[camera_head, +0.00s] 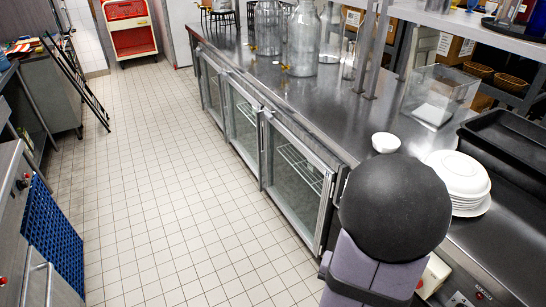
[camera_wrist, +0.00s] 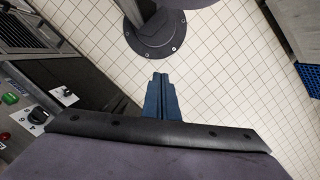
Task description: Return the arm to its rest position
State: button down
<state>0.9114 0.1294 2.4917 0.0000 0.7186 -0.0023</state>
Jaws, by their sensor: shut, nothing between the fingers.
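My gripper (camera_wrist: 160,77) shows in the middle of the wrist view as two blue fingers pressed together. It is shut and empty, with pale floor tiles (camera_wrist: 215,85) behind its tips. In the head view, my arm's large dark round joint and purple-grey link stand at the lower right, in front of the counter (camera_head: 345,125). My gripper does not show in that view.
On the counter, a small white bowl (camera_head: 385,142) and a stack of white plates (camera_head: 459,178) are close to my arm in the picture. A clear bin (camera_head: 436,95), a black tray (camera_head: 505,135) and glass jars (camera_head: 303,38) stand farther back. The tiled aisle at left is clear.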

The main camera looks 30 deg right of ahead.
jog(key=w+a+r+n+t+h, duration=0.1)
jog(key=w+a+r+n, duration=0.2)
jog(key=w+a+n, duration=0.35)
jog(key=w+a+r+n+h, duration=0.1)
jog(key=w+a+r+n, duration=0.2)
jog(key=a, duration=0.7)
notch_tip(320, 180, down, 28)
jog(key=b, duration=2.6)
jog(key=shift+d+r+n, duration=0.2)
jog(key=shift+n, duration=0.25)
